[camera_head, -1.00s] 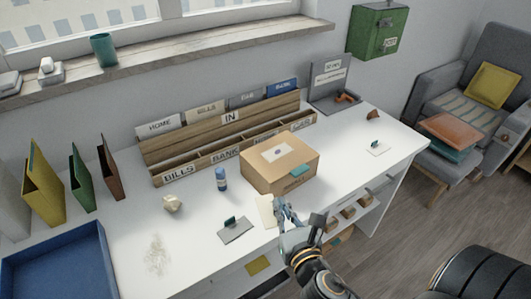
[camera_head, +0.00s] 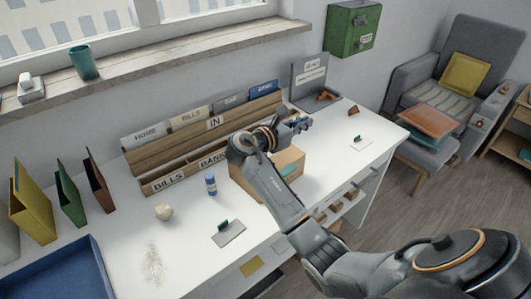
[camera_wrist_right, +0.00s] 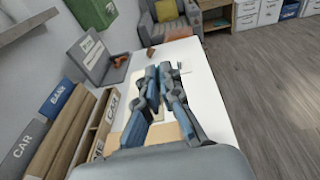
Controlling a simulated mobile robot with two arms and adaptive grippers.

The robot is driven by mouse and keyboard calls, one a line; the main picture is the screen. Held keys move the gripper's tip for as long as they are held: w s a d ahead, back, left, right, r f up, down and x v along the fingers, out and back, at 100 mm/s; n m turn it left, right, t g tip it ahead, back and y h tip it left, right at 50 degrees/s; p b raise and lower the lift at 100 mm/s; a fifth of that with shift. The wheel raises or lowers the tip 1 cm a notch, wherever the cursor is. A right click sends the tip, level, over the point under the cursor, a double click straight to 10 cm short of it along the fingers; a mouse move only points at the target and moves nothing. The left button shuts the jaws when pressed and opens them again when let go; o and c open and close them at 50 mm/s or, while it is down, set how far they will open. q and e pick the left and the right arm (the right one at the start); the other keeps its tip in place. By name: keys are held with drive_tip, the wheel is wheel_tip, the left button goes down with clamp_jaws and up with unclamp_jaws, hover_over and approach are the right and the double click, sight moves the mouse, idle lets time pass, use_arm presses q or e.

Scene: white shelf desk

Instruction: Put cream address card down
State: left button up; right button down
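My right gripper (camera_head: 301,124) is raised above the right part of the white desk, past the cardboard box (camera_head: 290,163). In the right wrist view its fingers (camera_wrist_right: 159,72) are close together and point toward the far desk end. The cream address card is absent from the desk front and seems held between them; fingers and arm hide most of it. A pale patch (camera_wrist_right: 185,71) shows beside the fingertips, but I cannot tell whether it is the card. A small white card with a dark green piece (camera_head: 359,142) lies at the right end of the desk. My left gripper is out of view.
The wooden sorter (camera_head: 160,153) stands along the wall. A grey card (camera_head: 229,234) with a green piece, a blue bottle (camera_head: 211,185) and a crumpled ball (camera_head: 163,212) are on the desk. A grey stand (camera_head: 308,78) is at the back right. The right desk end has free room.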

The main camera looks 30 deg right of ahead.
drive_tip(key=w+a+f, duration=0.3)
drive_tip(key=a+f, duration=0.2)
drive_tip(key=w+a+f, duration=0.2)
drive_tip(key=a+f, duration=0.1)
drive_tip(key=shift+w+a, duration=0.25)
drive_tip(key=shift+w, duration=0.1)
drive_tip(key=shift+a+f, duration=0.1)
drive_tip(key=shift+f, duration=1.6)
drive_tip(key=shift+b, duration=0.3)
drive_tip(key=c, duration=1.5)
unclamp_jaws()
